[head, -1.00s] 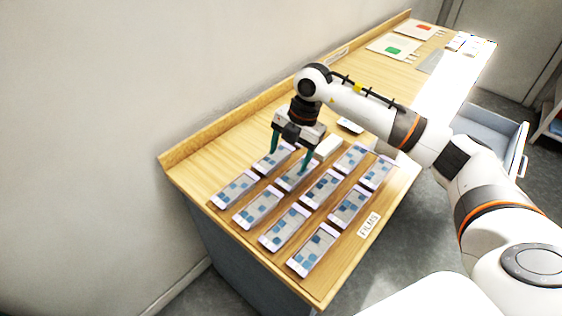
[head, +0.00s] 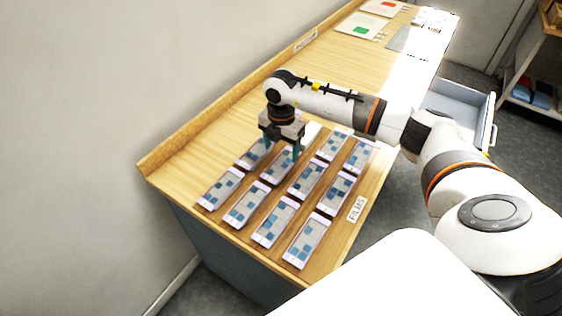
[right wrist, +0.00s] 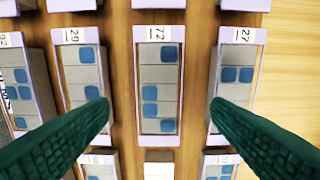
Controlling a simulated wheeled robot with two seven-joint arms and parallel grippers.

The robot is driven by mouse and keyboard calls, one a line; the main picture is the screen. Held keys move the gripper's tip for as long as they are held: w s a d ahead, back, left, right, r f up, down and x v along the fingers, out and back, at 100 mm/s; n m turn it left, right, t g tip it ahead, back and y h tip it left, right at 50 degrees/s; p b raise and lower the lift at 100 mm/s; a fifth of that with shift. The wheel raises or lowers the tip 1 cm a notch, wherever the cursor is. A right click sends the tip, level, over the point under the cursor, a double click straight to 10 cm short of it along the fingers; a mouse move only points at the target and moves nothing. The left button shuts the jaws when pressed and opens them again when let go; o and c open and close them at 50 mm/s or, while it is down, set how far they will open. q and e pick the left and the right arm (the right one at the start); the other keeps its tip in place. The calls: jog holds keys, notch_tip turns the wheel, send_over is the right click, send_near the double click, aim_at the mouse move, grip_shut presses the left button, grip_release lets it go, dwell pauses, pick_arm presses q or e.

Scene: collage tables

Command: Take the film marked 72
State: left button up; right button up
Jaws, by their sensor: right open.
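The film marked 72 (right wrist: 158,85) lies in the middle of the right wrist view, a pale strip with several blue squares and its number on the white end label. My right gripper (right wrist: 159,107) is open, its two green fingers apart on either side of that film, with nothing between them held. In the head view my right gripper (head: 282,151) points down over the back part of the film rows. The numbers are too small to read there, so I cannot tell film 72 apart in that view. My left gripper is not in view.
Film 29 (right wrist: 86,80) lies left of film 72 and film 27 (right wrist: 234,78) right of it, with narrow wood gaps between. Several more films stand in rows on the wooden table (head: 235,125). A label card (head: 356,209) lies at the front right edge; an open drawer (head: 455,105) juts out beyond.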

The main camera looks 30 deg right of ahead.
aim_at(281, 163)
notch_tip(281, 163, down, 4)
jog(key=shift+f+p, duration=0.1)
jog(key=shift+p, duration=0.25)
jog(key=shift+s, duration=0.1)
jog(key=c, duration=1)
jog(key=shift+r, duration=0.2)
jog(key=shift+c, duration=0.2)
